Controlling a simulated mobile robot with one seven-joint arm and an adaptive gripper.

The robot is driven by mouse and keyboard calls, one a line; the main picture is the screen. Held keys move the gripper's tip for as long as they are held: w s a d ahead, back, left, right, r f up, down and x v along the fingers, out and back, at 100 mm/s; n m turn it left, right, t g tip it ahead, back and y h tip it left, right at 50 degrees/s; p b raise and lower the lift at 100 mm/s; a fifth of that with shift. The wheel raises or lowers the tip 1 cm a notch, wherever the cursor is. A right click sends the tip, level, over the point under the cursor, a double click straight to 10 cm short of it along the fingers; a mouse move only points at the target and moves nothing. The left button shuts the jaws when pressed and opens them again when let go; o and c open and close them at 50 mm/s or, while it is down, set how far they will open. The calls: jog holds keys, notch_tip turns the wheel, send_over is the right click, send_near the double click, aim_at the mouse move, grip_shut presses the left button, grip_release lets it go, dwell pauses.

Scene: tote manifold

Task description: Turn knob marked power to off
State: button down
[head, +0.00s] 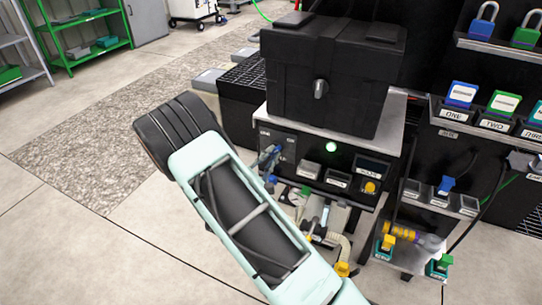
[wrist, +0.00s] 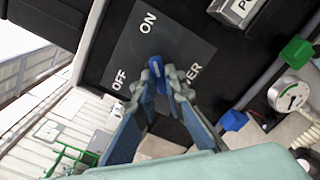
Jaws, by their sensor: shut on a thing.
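The power knob (wrist: 154,74) is a small blue handle on a dark plate (wrist: 185,38) in the wrist view. The plate carries the words ON at the top, OFF at the left and a partly covered word ending in ER at the right. My gripper (wrist: 161,87) has its two blue fingers closed on the knob, one on each side. The knob's visible end points up toward ON; the rest is hidden between the fingers. In the head view my gripper (head: 268,160) is at the left of the black front panel (head: 300,150), and the knob cannot be made out.
A lit green lamp (head: 331,147) and a yellow button (head: 370,187) are on the panel to the right. A black case (head: 335,75) stands on top. Hoses and a gauge (wrist: 290,95) lie close to the right of my fingers. The floor at the left is clear.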

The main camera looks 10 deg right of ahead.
jog(key=shift+n, duration=0.3)
jog(key=n+p, duration=0.2)
jog(key=n, duration=0.1)
jog(key=shift+r+n+p, duration=0.1)
jog(key=shift+n+p, duration=0.3)
jog(key=n+p, duration=0.2)
jog(key=n, duration=0.2)
jog(key=shift+p, duration=0.35)
jog(key=n+p, duration=0.2)
jog(key=n, duration=0.3)
jog(key=shift+s+p, duration=0.1)
jog(key=shift+p, duration=0.2)
jog(key=shift+n+p, duration=1)
jog(key=shift+n, duration=1.2)
jog(key=shift+d, duration=0.1)
jog(key=c, duration=2)
grip_release()
